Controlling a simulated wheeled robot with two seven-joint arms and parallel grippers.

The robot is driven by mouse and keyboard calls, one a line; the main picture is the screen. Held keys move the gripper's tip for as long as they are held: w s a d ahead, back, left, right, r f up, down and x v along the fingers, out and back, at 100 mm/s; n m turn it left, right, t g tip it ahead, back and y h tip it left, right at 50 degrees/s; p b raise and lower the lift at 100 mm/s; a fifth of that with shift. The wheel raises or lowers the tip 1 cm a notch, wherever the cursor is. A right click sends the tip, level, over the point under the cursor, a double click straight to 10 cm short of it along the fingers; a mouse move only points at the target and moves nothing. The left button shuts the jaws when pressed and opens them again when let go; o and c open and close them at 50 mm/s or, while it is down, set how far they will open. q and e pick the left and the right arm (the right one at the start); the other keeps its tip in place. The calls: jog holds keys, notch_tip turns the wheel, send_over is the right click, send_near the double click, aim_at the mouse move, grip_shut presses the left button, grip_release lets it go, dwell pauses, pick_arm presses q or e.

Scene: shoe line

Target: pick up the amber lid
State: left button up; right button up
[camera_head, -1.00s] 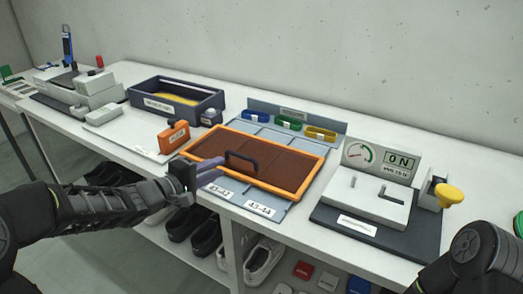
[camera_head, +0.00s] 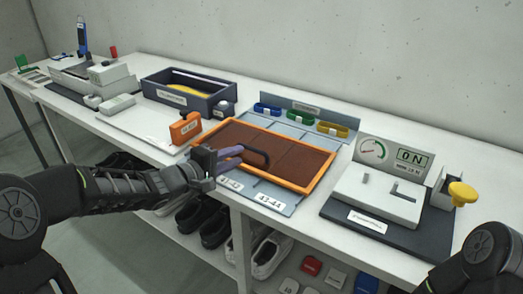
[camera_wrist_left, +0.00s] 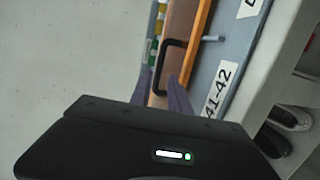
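The amber lid (camera_head: 312,186) is a brown panel with an orange rim and a dark arched handle (camera_head: 258,152). It lies on the grey-blue board at the middle of the bench. My left gripper (camera_head: 240,154) reaches in from the left, its purple fingers at the handle. In the left wrist view the fingers (camera_wrist_left: 159,78) are apart, with the black handle (camera_wrist_left: 162,62) running between and ahead of them. I cannot tell whether they touch it. The wrist body hides part of the lid there. Of my right arm only a link shows at lower right; its gripper is out of view.
A dark bin (camera_head: 190,93) and an orange labelled block (camera_head: 186,128) stand left of the lid. Blue, green and yellow items (camera_head: 299,117) sit behind it. A press with a yellow knob (camera_head: 462,195) stands right. Shoes lie on the shelf below.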

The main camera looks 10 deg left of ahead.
aim_at(251, 150)
pick_arm(q)
jog(key=b+x, duration=0.1)
jog(key=x, duration=0.4)
jog(key=shift+d, duration=0.15)
jog(key=shift+c, duration=0.5)
grip_shut()
jog(key=shift+r, duration=0.1)
dwell(1.0)
